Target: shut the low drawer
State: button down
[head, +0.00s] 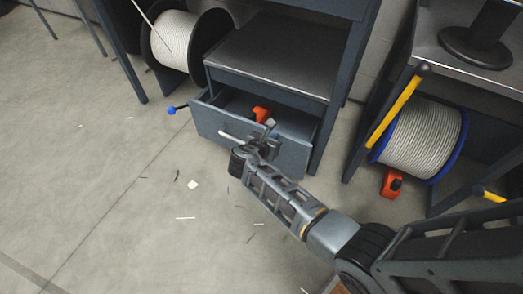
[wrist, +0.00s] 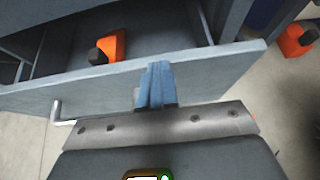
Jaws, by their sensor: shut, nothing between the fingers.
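The low drawer (head: 215,122) is blue-grey and stands partly open under a dark-topped cabinet (head: 275,60). Its front panel and bar handle also show in the wrist view, with the front (wrist: 225,72) running across the picture and the handle (wrist: 57,112) at lower left. An orange thing with a dark knob (head: 262,113) lies inside the drawer. My gripper (head: 272,128) is at the drawer front, right of the handle. In the wrist view my gripper (wrist: 157,70) is shut and empty, its fingertips overlapping the front panel; I cannot tell if they touch it.
The floor at left is mostly clear, with small scraps (head: 193,185).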

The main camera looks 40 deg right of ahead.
jog(key=w+d, duration=0.3)
jog(key=d, duration=0.8)
jog(key=shift+w+d+b, duration=0.4)
jog(key=shift+b, duration=0.05)
jog(key=shift+d, duration=0.1)
jog(key=shift+r, duration=0.1)
